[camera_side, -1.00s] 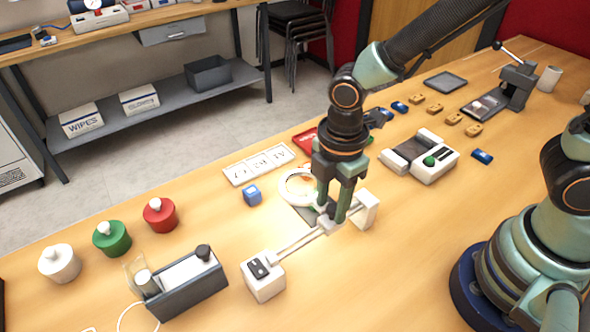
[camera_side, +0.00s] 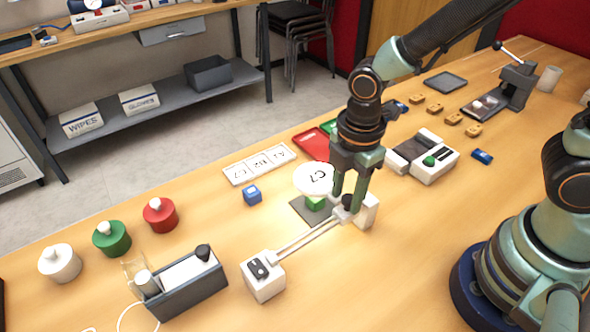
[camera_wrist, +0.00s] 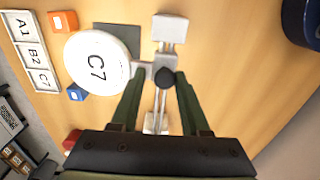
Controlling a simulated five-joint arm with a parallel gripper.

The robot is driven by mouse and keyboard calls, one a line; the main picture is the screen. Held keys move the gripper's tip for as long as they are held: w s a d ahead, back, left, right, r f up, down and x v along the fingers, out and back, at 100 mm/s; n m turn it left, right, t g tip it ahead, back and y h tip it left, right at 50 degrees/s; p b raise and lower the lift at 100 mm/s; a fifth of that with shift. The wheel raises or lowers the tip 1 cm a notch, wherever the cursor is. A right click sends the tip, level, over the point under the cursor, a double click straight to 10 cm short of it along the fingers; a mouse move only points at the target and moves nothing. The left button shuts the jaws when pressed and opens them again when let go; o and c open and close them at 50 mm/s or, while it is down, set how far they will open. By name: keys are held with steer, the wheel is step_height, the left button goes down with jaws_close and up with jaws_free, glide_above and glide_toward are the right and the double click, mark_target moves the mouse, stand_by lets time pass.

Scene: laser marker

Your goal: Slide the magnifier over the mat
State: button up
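The magnifier (camera_side: 313,179) is a round white-rimmed lens on a carriage that rides a twin-rod rail. The lens covers part of the mat in both views; in the wrist view the mat's edge (camera_wrist: 118,29) shows past the rim.
White end blocks (camera_side: 263,277) (camera_side: 367,210) close the rail. A blue block (camera_side: 252,195) and a card strip marked A1, B2, C7 (camera_side: 259,163) lie to the left. A red tray (camera_side: 312,143) is behind, and a white device (camera_side: 421,156) stands to the right.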

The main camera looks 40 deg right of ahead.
steer(key=shift+s+d+r, duration=0.1)
steer(key=shift+s+r, duration=0.05)
steer(key=shift+r, duration=1.3)
steer(key=shift+s+d+r, duration=0.1)
steer(key=shift+r, duration=1.35)
steer(key=d+r+m+t, duration=0.2)
steer(key=d+r+m, duration=0.3)
steer(key=m, duration=0.4)
steer(key=w+d+r+m+t, duration=0.1)
steer(key=d+r+m+t, duration=0.2)
steer(key=d+r+m, duration=0.2)
steer(key=d+m, duration=0.3)
steer(key=m, duration=0.1)
steer(key=shift+w+d, duration=0.15)
steer(key=shift+w, duration=0.1)
